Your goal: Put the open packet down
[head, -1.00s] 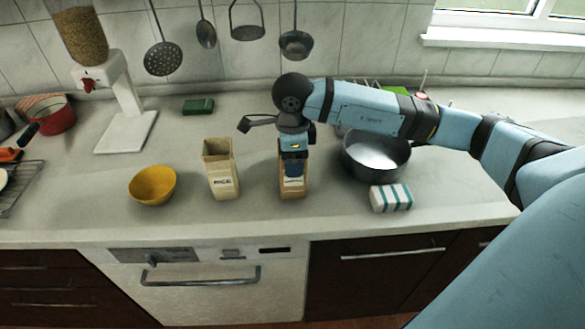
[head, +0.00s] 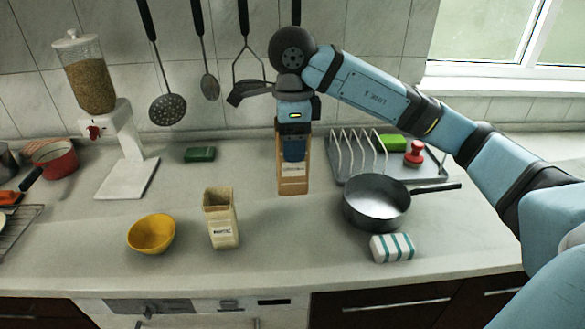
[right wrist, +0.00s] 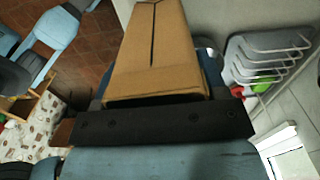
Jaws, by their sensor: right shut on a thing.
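My right gripper (head: 294,150) is shut on a tan packet (head: 293,180) and holds it upright, seemingly above the counter. My gripper covers the top of this packet, so I cannot tell whether it is open. In the right wrist view the held packet (right wrist: 160,50) shows a plain cardboard face with a dark seam, between the fingers. A second, paler packet (head: 222,225) with a label stands upright on the counter to the left, its top open. My left gripper is not in view.
A yellow bowl (head: 151,236) stands left of the pale packet. A dark pan (head: 376,205), a striped sponge (head: 392,248) and a rack (head: 385,160) are on the right. A grain dispenser (head: 120,178) and green block (head: 200,154) stand behind. The counter (head: 290,240) is clear below the held packet.

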